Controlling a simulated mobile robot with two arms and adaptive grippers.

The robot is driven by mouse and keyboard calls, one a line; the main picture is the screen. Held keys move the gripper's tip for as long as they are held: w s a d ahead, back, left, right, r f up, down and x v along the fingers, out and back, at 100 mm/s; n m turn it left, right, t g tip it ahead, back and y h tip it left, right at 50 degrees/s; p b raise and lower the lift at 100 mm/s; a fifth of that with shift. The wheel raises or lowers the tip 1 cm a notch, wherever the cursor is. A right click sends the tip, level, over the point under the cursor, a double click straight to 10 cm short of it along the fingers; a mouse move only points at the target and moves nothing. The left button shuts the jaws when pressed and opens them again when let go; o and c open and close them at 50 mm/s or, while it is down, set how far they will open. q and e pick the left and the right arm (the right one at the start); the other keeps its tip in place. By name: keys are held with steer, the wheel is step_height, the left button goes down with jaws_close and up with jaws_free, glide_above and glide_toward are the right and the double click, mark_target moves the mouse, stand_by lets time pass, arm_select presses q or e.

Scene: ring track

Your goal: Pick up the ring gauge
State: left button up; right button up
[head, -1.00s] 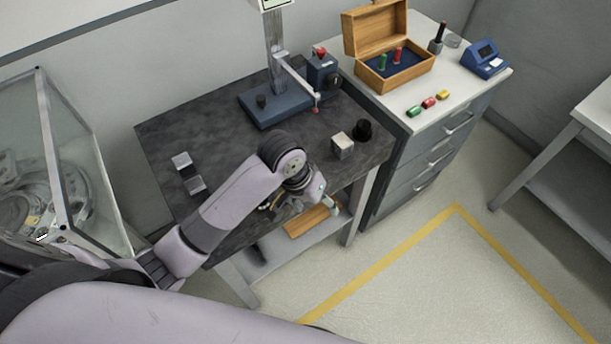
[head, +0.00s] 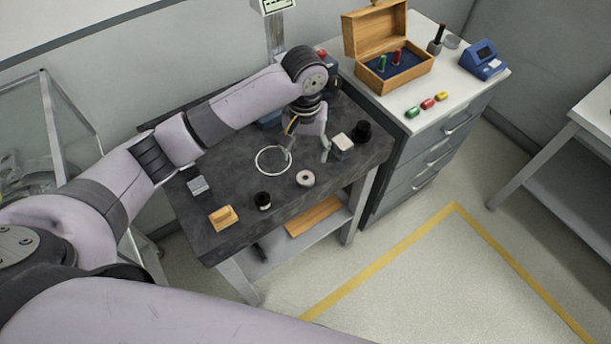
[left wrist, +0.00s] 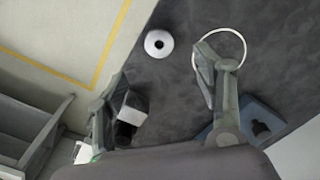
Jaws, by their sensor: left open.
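The ring gauge looks to be the short thick grey metal ring (head: 305,178) with a round hole, lying flat on the dark table top. It also shows at the top of the left wrist view (left wrist: 158,43). My left gripper (head: 305,153) is open and empty above the table, just behind the ring in the head view. In the left wrist view, the ring appears beyond and between the two spread fingers (left wrist: 160,68). A thin white circle (head: 259,165) lies on the table left of the ring; one finger overlaps it. My right gripper is not in view.
Near the ring are a black knob-like piece (head: 263,200), a wooden block (head: 223,217), a metal block (head: 198,186), a pale-topped block (head: 342,142) and a black cylinder (head: 361,131). A drawer cabinet (head: 425,165) adjoins at right, bearing a wooden case (head: 400,83).

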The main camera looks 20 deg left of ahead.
arm_select(q)
glide_above(306, 174)
steer(key=s, duration=0.1)
step_height(306, 174, down, 5)
steer(key=shift+r+p, duration=0.1)
steer(key=shift+p, duration=0.25)
step_height(306, 174, down, 5)
steer(key=shift+d+r+p, duration=0.1)
steer(key=shift+p, duration=0.8)
steer(key=shift+f, duration=0.35)
steer(key=shift+c, duration=0.3)
steer(key=c, duration=1.3)
